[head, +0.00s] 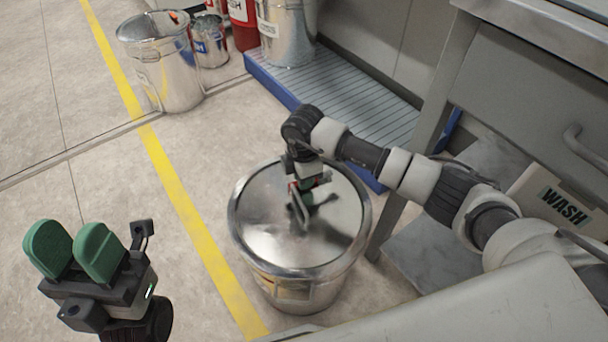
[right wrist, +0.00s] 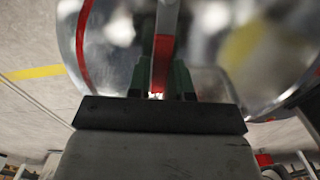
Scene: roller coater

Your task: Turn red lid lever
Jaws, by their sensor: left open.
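A shiny metal drum with a round lid (head: 262,222) stands on the floor in the middle of the head view. My right gripper (head: 300,205) is over the lid, pointing down, partly hidden by its own wrist. In the right wrist view, a red and grey lever (right wrist: 164,45) stands between the green fingers of my right gripper (right wrist: 160,85). I cannot tell whether both fingers touch it. My left gripper (head: 73,250), with green finger pads, is open and empty at the lower left, apart from the drum.
A metal bin (head: 165,75) and smaller cans stand at the back left. A blue-edged grated platform (head: 345,95) lies behind the drum. A grey bench (head: 530,85) and a WASH box (head: 560,205) are on the right.

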